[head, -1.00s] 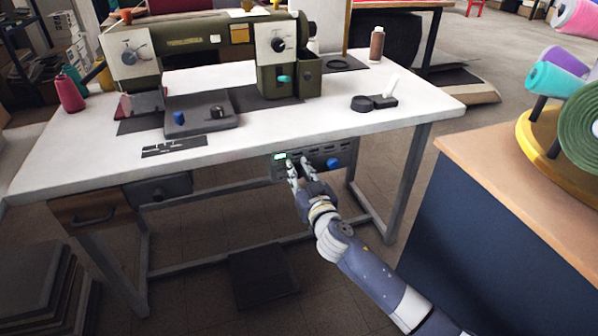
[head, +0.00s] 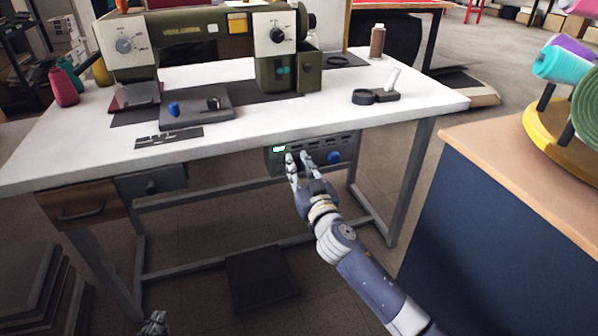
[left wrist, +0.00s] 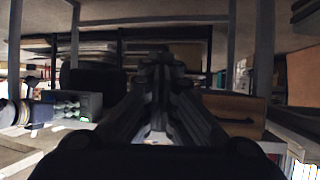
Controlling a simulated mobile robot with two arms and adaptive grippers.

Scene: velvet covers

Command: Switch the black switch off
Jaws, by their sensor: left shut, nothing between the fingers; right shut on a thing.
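The control box (head: 346,146) hangs under the front edge of the sewing table. It has a lit green indicator (head: 279,149) at its left and a blue knob (head: 334,157) at its right. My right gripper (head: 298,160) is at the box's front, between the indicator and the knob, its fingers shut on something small. The black switch is not clearly visible; the fingers cover that part of the panel. My left gripper (head: 155,322) is low at the bottom left, away from the box. In the left wrist view its fingers (left wrist: 160,58) are shut and empty.
The white table (head: 290,118) carries a green sewing machine (head: 190,28) and small items. A wooden drawer (head: 84,205) hangs at its left. A cabinet (head: 500,215) with thread spools stands at the right. Stacked boards (head: 35,285) lie at the lower left.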

